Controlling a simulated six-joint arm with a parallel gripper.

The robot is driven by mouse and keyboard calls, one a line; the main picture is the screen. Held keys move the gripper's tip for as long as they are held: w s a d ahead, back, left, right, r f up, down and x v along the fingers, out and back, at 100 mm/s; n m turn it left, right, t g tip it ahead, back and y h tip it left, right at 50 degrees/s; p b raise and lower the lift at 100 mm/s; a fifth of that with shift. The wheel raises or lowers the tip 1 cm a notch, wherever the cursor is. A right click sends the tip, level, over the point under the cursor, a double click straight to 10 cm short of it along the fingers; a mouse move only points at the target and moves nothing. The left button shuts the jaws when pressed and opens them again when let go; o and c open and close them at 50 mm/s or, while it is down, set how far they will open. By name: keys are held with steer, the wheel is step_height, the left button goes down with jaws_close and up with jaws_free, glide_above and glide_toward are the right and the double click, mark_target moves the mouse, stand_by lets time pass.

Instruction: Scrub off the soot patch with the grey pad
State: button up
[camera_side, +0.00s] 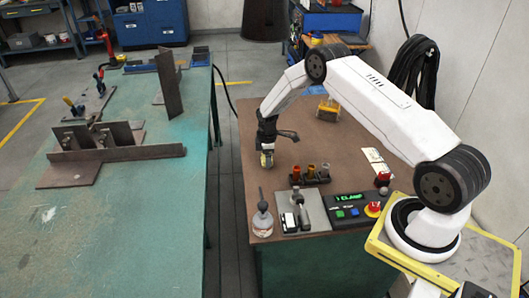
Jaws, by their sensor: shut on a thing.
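My gripper (267,147) is over the left part of the brown-topped bench, pointing down. It is shut on a small grey and yellowish thing (267,160), which looks like the grey pad, though it is too small to be sure. The held thing is at or just above the bench top; I cannot tell whether it touches. I cannot make out the soot patch; it may be hidden beneath the gripper or too faint at this size.

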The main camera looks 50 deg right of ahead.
steer(key=shift+w+d, duration=0.3)
steer(key=shift+r, duration=4.05)
